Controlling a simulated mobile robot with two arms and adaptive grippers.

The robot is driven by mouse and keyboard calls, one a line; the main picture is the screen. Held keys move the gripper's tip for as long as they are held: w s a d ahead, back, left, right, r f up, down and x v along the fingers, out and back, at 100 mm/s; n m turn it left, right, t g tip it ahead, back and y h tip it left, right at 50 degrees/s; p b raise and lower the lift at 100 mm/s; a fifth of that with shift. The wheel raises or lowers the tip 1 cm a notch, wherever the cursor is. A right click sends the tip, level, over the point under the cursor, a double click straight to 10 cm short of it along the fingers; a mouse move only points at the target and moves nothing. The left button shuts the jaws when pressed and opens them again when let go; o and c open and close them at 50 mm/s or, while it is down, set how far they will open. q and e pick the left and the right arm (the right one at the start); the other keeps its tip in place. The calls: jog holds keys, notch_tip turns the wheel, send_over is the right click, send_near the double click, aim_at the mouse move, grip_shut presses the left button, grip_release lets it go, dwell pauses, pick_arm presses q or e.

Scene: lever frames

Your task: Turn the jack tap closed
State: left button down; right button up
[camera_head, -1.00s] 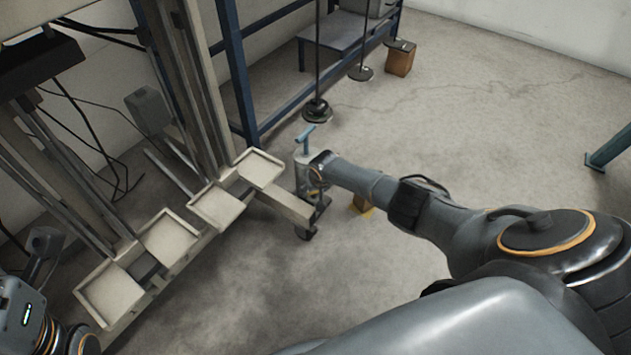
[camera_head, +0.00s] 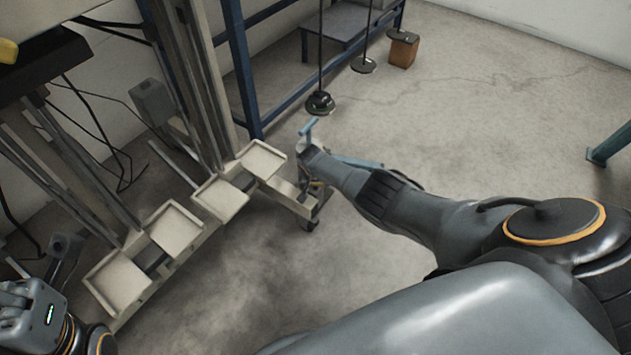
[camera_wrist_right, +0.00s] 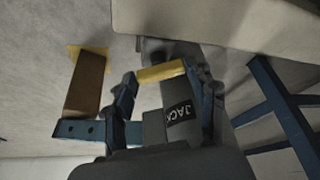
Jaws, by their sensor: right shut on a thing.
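In the right wrist view, a yellow bar (camera_wrist_right: 161,71), which looks like the tap's lever, crosses between the fingertips of my right gripper (camera_wrist_right: 160,82). The gripper is shut on it. Just behind is a grey body with a dark label reading JACK (camera_wrist_right: 180,115). In the head view the jack (camera_head: 316,205) stands at the end of the pale lift frame, with a blue T-shaped handle (camera_head: 308,130) on top. My right wrist hides most of the jack and the tap there. My left arm is at the lower left; its fingers are too unclear to judge.
Pale trays (camera_head: 176,228) line the frame to the left. Weights on rods (camera_head: 320,102) hang beyond the jack near a blue rack (camera_head: 241,75). A brown block (camera_wrist_right: 88,85) shows beside the gripper in the wrist view. Open floor lies to the right.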

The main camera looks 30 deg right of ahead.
jog(key=o, duration=0.9)
jog(key=shift+r, duration=0.15)
jog(key=shift+v, duration=5.85)
jog(key=shift+s, duration=0.1)
